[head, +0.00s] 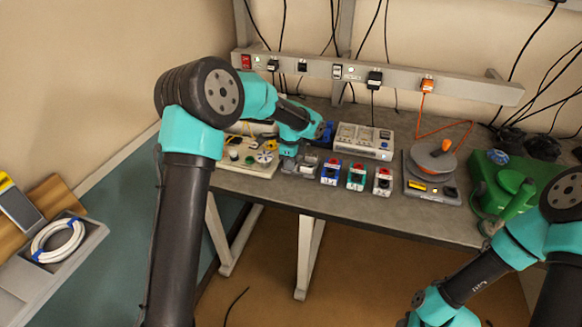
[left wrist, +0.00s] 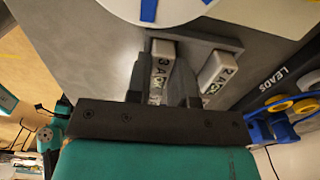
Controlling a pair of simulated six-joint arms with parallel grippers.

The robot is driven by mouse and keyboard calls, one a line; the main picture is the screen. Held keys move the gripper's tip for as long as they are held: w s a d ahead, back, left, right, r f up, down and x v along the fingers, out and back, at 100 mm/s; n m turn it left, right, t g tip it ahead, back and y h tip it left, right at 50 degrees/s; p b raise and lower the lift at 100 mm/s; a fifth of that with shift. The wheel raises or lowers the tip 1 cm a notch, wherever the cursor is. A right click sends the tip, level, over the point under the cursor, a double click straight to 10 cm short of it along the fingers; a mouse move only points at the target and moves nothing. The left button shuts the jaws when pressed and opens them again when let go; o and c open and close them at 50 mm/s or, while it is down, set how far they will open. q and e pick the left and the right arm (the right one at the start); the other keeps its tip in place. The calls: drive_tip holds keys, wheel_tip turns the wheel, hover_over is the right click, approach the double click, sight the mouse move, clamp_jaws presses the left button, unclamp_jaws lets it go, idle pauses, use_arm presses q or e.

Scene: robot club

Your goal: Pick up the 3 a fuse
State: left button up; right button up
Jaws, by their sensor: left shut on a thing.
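The 3 A fuse (left wrist: 162,52) is a small pale block with dark lettering in the left wrist view. My left gripper (left wrist: 163,82) is shut on it, one dark finger on each side. The fuse's lower end is partly hidden between the fingers. In the head view my left gripper (head: 291,163) is low over the left part of the bench, and the fuse is too small to make out there. A second pale fuse (left wrist: 220,72) with lettering lies just right of the fingers, apart from them. My right gripper is out of the picture.
A grey holder (left wrist: 205,41) lies by the fuses, near a round white piece (left wrist: 180,8). A LEADS rack (left wrist: 290,85) stands at the right. In the head view, several small coloured units (head: 356,177) line the bench, with a grey reel (head: 433,160) and green machine (head: 508,190) further right.

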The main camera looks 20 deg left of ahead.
use_arm(q)
clamp_jaws()
drive_tip(key=shift+r, duration=0.1)
drive_tip(key=shift+r, duration=1.3)
drive_tip(key=s+d+r, duration=0.1)
drive_tip(key=s+d, duration=0.1)
drive_tip(key=s, duration=0.5)
drive_tip(key=s+d+r, duration=0.1)
drive_tip(key=s+d, duration=0.2)
drive_tip(key=s, duration=0.5)
drive_tip(key=shift+d, duration=0.2)
drive_tip(key=shift+r, duration=0.1)
